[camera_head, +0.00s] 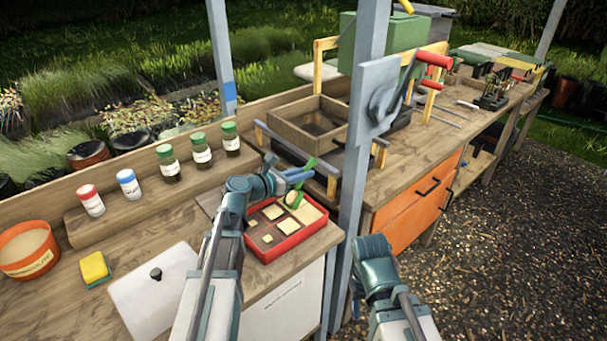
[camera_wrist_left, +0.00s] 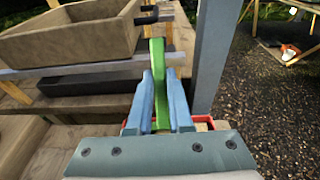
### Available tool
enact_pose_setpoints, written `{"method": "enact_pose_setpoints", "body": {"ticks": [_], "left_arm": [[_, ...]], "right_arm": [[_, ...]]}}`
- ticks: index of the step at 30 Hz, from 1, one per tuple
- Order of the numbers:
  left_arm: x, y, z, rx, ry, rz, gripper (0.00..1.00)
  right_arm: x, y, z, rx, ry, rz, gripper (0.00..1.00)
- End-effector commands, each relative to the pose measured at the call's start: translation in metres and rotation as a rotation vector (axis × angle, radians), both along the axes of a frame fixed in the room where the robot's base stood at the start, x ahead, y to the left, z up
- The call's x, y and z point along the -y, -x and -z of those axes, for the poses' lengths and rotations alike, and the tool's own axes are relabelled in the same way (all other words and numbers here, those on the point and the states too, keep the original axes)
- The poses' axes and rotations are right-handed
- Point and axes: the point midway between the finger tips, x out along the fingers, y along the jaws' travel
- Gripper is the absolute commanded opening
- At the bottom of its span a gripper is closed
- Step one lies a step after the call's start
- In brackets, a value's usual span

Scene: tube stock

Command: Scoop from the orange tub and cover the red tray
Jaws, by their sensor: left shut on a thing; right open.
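The orange tub (camera_head: 28,268) stands at the far left of the bench with pale tan material inside. The red tray (camera_head: 286,247) lies near the bench's right end; its inside shows pale tan patches among darker brown areas. My left gripper (camera_head: 298,176) is above the tray's far side, shut on a green scoop (camera_head: 293,198). The scoop's handle stands between the blue fingers in the left wrist view (camera_wrist_left: 157,85); its bowl is hidden there. My right gripper (camera_head: 372,248) is open, right of the post and away from the bench; its fingertips are hard to see.
A grey-blue post (camera_head: 357,150) with a lever rises just right of the tray. A wooden box sieve (camera_head: 310,122) stands behind it. Green-capped jars (camera_head: 200,150) and two shakers (camera_head: 128,185) stand on a ledge. A yellow sponge (camera_head: 94,267) and white board (camera_head: 150,295) lie in front.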

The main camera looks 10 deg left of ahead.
Motion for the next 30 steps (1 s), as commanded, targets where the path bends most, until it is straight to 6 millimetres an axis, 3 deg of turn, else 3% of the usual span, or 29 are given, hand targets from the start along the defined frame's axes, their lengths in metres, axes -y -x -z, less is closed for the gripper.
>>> {"method": "enact_pose_setpoints", "body": {"ticks": [11,30], "left_arm": [[-0.008,0.012,-0.014,0.000,0.000,0.000,0.00],[-0.020,0.027,-0.014,-0.001,-0.001,-0.001,0.00]], "right_arm": [[0.000,0.000,-0.014,0.000,0.000,0.000,0.50],[0.000,0.000,-0.014,0.000,0.000,0.000,0.50]]}}
